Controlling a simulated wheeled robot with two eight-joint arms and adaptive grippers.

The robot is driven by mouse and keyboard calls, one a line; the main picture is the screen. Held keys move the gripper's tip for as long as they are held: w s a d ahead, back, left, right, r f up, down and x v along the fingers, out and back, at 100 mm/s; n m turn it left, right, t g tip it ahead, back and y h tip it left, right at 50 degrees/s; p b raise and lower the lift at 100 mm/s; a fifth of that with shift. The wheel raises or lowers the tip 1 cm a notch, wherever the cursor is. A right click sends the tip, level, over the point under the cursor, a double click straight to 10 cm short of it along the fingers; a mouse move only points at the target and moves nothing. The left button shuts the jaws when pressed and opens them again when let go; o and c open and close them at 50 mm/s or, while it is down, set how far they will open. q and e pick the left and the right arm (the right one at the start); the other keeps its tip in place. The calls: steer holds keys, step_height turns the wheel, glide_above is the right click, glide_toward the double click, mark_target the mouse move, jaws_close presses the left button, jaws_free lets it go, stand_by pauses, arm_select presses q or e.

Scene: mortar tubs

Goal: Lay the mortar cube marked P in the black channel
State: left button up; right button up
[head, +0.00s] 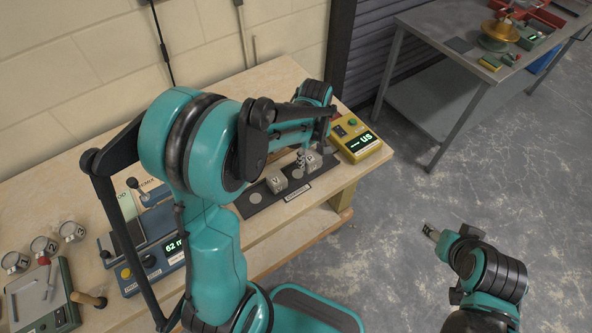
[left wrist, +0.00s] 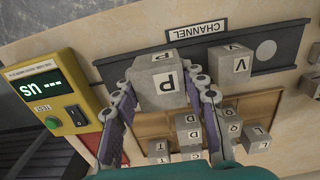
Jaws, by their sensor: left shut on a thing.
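The grey mortar cube marked P (left wrist: 158,86) is between the two fingers of my left gripper (left wrist: 160,92), which is shut on it. In the head view the cube (head: 312,161) shows at the right part of the black channel (head: 258,203), below my left gripper (head: 304,158). I cannot tell whether its underside touches the channel floor. The black channel also shows in the left wrist view (left wrist: 282,62), behind the P cube. A cube marked V (left wrist: 228,66) sits in the channel beside it, apart from it. My right gripper (head: 431,231) is away from the table, over the floor; its jaws are unclear.
A yellow tester (left wrist: 60,95) with a green display stands beside the channel's end. Several lettered cubes (left wrist: 188,130) sit in a wooden tray (left wrist: 150,124) near the channel. A pale disc (left wrist: 266,49) marks a bare spot in the channel. A blue instrument (head: 150,262) stands at the left.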

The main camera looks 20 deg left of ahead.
mark_target(298, 174)
arm_select(q)
steer(key=a, duration=0.1)
steer(key=a+f, duration=0.2)
steer(key=shift+s+a+f+b, duration=0.15)
steer(key=shift+s+a+b, duration=0.2)
step_height(298, 174, down, 4)
steer(key=shift+r+b, duration=0.1)
steer(key=shift+b, duration=0.7)
steer(key=shift+f, duration=0.2)
steer(key=shift+r, duration=0.1)
steer(key=shift+f, duration=0.2)
steer(key=o, duration=1.1)
